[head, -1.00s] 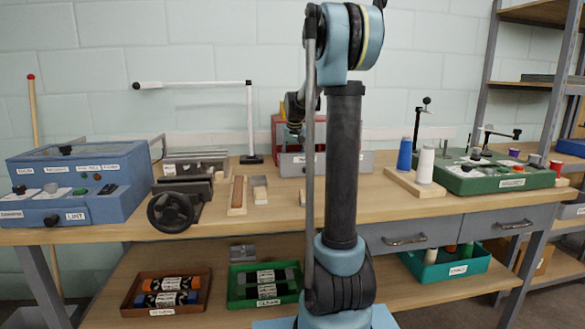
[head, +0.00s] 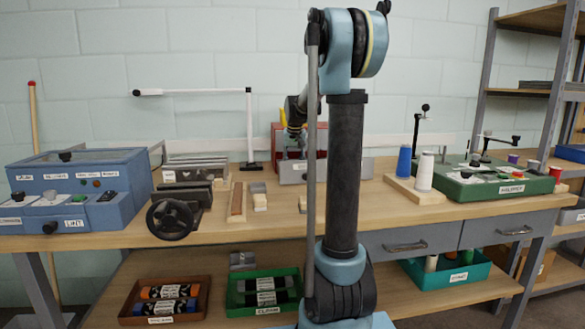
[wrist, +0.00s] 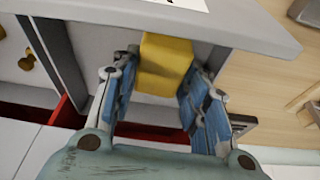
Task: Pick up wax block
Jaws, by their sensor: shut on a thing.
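The wax block is a yellow block (wrist: 165,62) in the upper middle of the wrist view. My gripper (wrist: 163,85) is shut on it, with one blue-padded finger on either side. In the head view my gripper (head: 296,132) is at the back of the bench, in front of the red-framed unit, partly behind my own arm. A small patch of yellow (head: 283,118) shows beside it there. Most of the block is hidden in the head view.
The red-framed unit (head: 277,130) with a grey front stands close behind my gripper. A white post (head: 250,125) rises to its left. A handwheel vise (head: 172,217) and blue box (head: 85,180) are at left. Thread spools (head: 424,172) and a green case (head: 500,188) stand at right.

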